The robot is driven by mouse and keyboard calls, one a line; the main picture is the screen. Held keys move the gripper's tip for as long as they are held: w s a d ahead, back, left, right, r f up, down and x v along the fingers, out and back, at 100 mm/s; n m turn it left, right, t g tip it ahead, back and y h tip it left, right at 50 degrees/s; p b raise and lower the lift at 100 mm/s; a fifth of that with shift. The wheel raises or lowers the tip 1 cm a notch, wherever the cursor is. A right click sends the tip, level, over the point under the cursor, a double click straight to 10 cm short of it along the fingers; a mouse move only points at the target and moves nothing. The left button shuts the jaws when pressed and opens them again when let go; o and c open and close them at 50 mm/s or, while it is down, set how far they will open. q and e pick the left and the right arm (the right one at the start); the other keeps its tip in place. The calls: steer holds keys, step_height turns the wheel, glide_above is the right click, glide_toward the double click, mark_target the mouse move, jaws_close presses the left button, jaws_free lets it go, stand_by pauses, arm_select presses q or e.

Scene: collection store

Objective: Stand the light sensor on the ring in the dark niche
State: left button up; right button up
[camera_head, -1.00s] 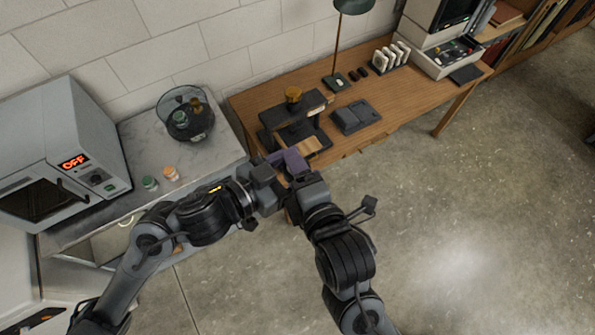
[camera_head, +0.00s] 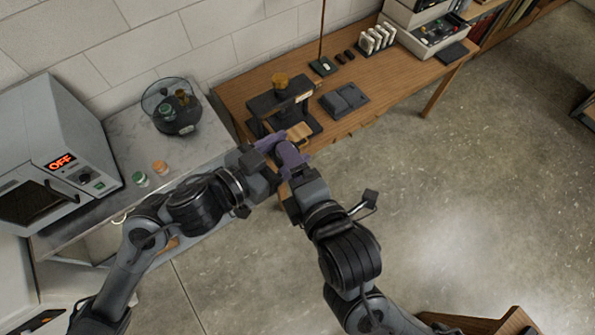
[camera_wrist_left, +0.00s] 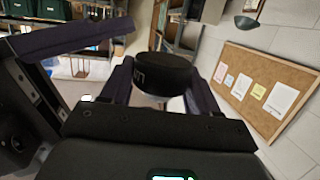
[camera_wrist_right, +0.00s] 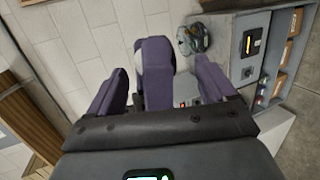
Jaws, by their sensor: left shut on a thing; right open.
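A dark round thing with pale lettering, which looks like the light sensor (camera_wrist_left: 165,75), sits between the fingers of my left gripper (camera_wrist_left: 155,88) in the left wrist view. My left gripper is shut on it. In the right wrist view, a pale rounded part of it (camera_wrist_right: 139,60) shows behind a purple finger. My right gripper (camera_wrist_right: 162,88) is open, its purple fingers on either side of that finger. In the head view, both grippers meet in front of the desk, and the sensor is hidden. A dark raised stand (camera_head: 268,104) on the desk may be the niche; I see no ring.
Left are a marble-topped counter (camera_head: 125,125), an oven (camera_head: 50,150) and a round glass vessel (camera_head: 175,115).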

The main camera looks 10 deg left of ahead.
arm_select(q)
steer(key=shift+w+d+f, duration=0.15)
steer(key=shift+w+f, duration=0.1)
arm_select(e)
steer(key=w+d+r+m+t+h, duration=0.1)
steer(key=w+d+r+t+h, duration=0.1)
steer(key=d+r+t, duration=0.15)
step_height(320, 180, down, 6)
steer(key=s+m+g+h, duration=0.2)
steer(key=m, duration=0.2)
arm_select(q)
steer(key=w+d+f+m+g+h, duration=0.3)
steer(key=w+d+f+m+g, duration=0.1)
steer(key=f+g, duration=0.1)
steer(key=shift+m+h, duration=0.3)
arm_select(e)
steer(key=x, duration=0.6)
steer(key=shift+w+f, duration=0.15)
steer(key=shift+w, duration=0.15)
steer(key=shift+c, duration=0.4)
